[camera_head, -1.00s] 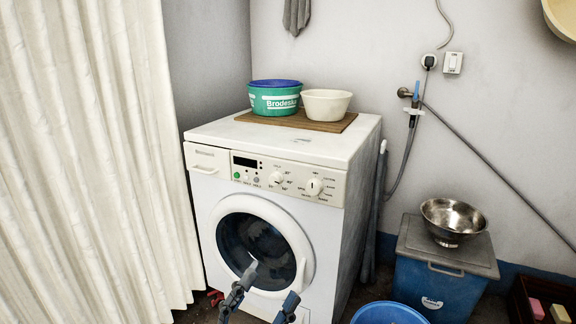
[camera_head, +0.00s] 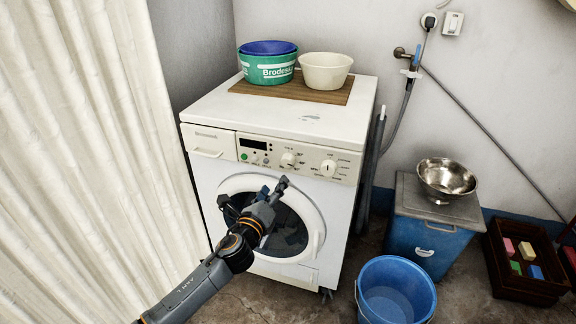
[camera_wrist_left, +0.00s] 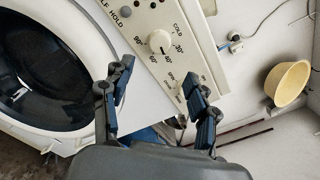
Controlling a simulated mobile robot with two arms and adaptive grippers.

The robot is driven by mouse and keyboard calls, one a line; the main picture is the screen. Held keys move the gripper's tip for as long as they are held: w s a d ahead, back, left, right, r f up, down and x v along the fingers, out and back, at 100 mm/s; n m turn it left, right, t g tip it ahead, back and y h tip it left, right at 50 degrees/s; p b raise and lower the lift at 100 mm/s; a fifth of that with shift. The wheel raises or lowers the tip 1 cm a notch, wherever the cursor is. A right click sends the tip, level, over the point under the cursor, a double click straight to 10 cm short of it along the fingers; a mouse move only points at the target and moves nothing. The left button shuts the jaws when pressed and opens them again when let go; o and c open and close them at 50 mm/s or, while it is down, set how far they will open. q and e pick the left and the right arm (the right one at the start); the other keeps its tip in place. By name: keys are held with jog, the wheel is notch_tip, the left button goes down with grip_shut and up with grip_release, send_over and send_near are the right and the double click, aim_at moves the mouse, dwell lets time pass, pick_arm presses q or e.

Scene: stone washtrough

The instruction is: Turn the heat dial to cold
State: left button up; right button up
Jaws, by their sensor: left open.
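The heat dial (camera_head: 289,159) is the left of two white knobs on the washing machine's front panel. In the left wrist view the heat dial (camera_wrist_left: 159,41) has COLD, 30°, 40°, 60° and 90° around it. Its small mark appears to point near 40°. My left gripper (camera_head: 253,193) is open and empty, in front of the round door and below the panel. In the left wrist view its two fingers (camera_wrist_left: 157,86) are spread below the heat dial, not gripping it. My right gripper is not in view.
The washing machine (camera_head: 260,111) carries a green tub (camera_head: 268,70) and a cream bowl (camera_head: 325,72) on a board. A second knob (camera_head: 328,168) sits right of the heat dial. A blue bucket (camera_head: 396,290) stands right on the floor; a cream curtain (camera_head: 85,150) hangs left.

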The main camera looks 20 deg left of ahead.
aim_at(287, 164)
pick_arm(q)
jog(key=w+b, duration=0.2)
jog(key=w, duration=0.7)
jog(key=shift+w+d+f, duration=0.1)
jog(key=shift+w, duration=0.65)
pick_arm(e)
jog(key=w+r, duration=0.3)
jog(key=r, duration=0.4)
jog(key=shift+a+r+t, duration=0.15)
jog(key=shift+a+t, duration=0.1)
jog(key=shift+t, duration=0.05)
pick_arm(q)
jog(key=shift+c, duration=0.7)
jog(key=c, duration=1)
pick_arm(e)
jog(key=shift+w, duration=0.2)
